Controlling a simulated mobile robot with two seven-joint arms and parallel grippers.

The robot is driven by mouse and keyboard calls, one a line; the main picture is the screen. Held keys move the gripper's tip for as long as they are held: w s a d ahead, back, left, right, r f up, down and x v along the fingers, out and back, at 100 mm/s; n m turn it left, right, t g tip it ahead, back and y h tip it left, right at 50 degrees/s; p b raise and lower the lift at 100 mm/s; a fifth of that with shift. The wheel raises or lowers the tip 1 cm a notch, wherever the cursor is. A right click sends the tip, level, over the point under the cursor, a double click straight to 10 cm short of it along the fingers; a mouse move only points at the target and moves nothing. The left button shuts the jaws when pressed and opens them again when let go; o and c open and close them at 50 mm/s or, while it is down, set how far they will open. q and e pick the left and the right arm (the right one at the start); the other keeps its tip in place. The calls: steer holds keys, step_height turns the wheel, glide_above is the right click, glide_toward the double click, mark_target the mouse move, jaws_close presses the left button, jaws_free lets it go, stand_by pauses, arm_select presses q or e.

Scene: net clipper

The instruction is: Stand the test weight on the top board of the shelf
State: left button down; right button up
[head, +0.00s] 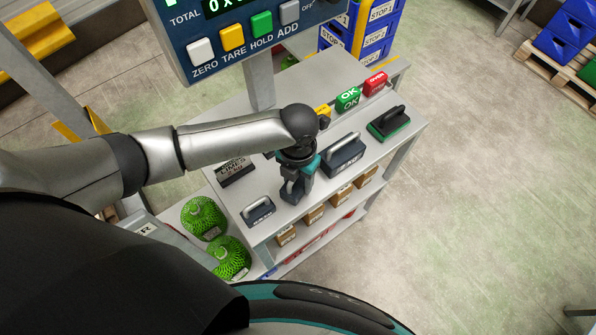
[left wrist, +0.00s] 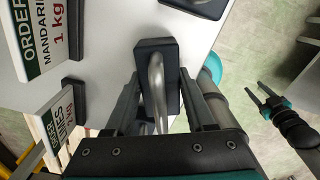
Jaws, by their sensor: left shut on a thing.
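The test weight, a dark block with a silver handle, is in my left gripper (head: 296,186). In the head view the dark block (head: 291,193) is partly hidden by the gripper. It is over the grey top board (head: 230,200) of the shelf, near the front edge; I cannot tell whether it touches the board. My right gripper (left wrist: 268,97) shows in the left wrist view, empty, with its fingers apart.
Similar handled weights stand on either side, one (head: 258,211) at left and one (head: 343,155) at right. A LIMES sign (head: 235,170), a green OK block (head: 348,99), a red block (head: 376,84) and a green-edged black tool (head: 388,123) stand on the board. Netted limes (head: 204,217) lie left.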

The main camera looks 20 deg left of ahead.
arm_select(q)
steer(key=shift+w+f, duration=0.1)
steer(key=shift+f, duration=0.15)
steer(key=shift+c, duration=1.2)
jaws_free()
steer(key=shift+f, duration=0.1)
step_height(320, 180, up, 12)
steer(key=shift+r+p, duration=0.2)
steer(key=shift+p, duration=0.55)
